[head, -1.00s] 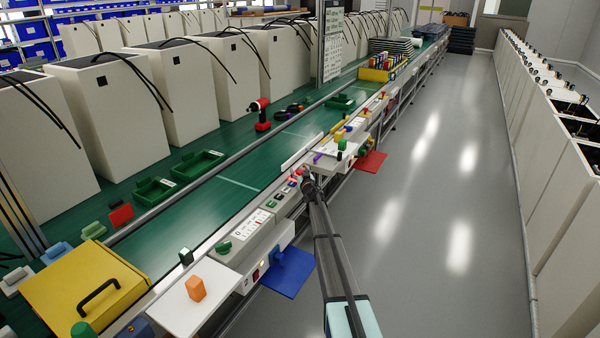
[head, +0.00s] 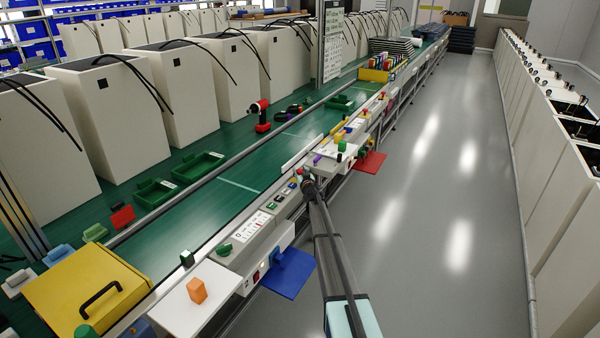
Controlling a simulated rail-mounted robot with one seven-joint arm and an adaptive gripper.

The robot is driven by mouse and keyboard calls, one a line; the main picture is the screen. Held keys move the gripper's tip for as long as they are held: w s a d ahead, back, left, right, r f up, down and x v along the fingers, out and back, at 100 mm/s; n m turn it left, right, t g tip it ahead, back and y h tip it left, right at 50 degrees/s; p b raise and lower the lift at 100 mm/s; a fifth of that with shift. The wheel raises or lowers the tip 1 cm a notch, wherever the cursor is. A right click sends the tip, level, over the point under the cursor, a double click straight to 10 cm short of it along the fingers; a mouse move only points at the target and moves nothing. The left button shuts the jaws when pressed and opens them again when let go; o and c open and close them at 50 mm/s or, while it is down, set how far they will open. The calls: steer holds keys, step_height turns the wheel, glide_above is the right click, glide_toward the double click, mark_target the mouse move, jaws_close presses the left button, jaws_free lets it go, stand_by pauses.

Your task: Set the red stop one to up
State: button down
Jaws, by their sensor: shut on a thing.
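The red stop (head: 299,172) is a small red knob on the grey control panel (head: 277,204), just past the middle of the picture in the head view. My gripper (head: 305,181) reaches the panel's far end from the front right and is at the red stop. It is shut on it, though the fingertips are small and partly hidden by my arm. Whether the stop stands up or down is too small to tell. Several small buttons sit on the panel just left of my gripper.
A white box with a green knob (head: 226,249) and a blue flap (head: 289,272) is nearer. An orange block (head: 197,290) stands on a white shelf. A red flap (head: 369,162) juts out beyond my gripper. The grey floor (head: 430,240) at right is clear.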

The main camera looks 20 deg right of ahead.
steer(key=c, duration=0.6)
jaws_free()
steer(key=shift+w+r, duration=0.1)
steer(key=shift+r, duration=0.2)
steer(key=shift+c, duration=0.2)
steer(key=shift+f, duration=0.1)
steer(key=shift+s, duration=0.35)
steer(key=s+a, duration=0.1)
steer(key=s, duration=1)
steer(key=shift+s+a, duration=0.15)
steer(key=shift+a, duration=0.05)
